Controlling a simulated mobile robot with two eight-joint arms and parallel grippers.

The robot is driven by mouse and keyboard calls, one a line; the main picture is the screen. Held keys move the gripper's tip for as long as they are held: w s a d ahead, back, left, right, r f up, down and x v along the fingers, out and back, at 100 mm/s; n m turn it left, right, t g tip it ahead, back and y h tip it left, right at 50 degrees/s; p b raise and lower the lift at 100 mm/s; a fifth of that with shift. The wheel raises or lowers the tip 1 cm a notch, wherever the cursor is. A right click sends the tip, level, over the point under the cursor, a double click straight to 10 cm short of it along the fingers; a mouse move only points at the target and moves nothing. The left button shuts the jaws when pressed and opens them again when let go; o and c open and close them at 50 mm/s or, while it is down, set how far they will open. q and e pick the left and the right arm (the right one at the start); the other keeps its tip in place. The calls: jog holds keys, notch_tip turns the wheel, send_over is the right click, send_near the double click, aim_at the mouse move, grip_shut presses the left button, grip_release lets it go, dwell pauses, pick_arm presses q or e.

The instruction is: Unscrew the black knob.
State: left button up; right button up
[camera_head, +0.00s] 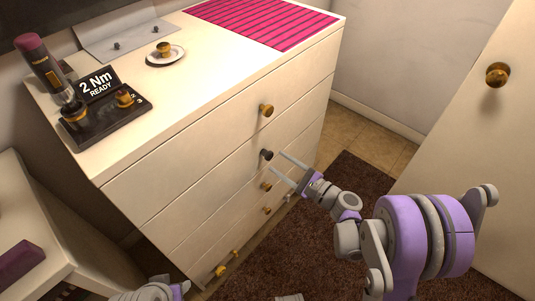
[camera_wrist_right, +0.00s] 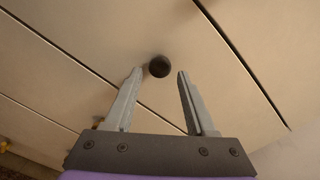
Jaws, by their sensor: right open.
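The black knob (camera_head: 267,154) is on the front of a drawer of the cream dresser, below a brass knob. In the right wrist view the black knob (camera_wrist_right: 159,66) shows as a dark round end just beyond my fingertips, between their lines. My right gripper (camera_head: 282,163) is open and points at the drawer front; the same gripper (camera_wrist_right: 158,72) shows both fingers spread, with nothing between them. I cannot tell the exact gap between fingertips and knob. Part of my left arm (camera_head: 150,291) shows at the bottom edge; its fingers are out of view.
Brass knobs (camera_head: 266,110) sit on other drawers. On the dresser top are a black station with a display reading "2 Nm READY" (camera_head: 99,84), a purple-and-grey driver (camera_head: 42,62), a saucer (camera_head: 152,61) with a brass piece, and a pink mat (camera_head: 265,20). A door (camera_head: 465,110) stands at right.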

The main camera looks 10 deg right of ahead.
aim_at(267, 154)
jog(key=shift+x, duration=1.4)
grip_shut()
jog(key=n, duration=0.5)
jog(key=shift+b, duration=0.3)
jog(key=shift+n, duration=0.4)
jog(key=n, duration=0.4)
jog(key=shift+n, duration=0.3)
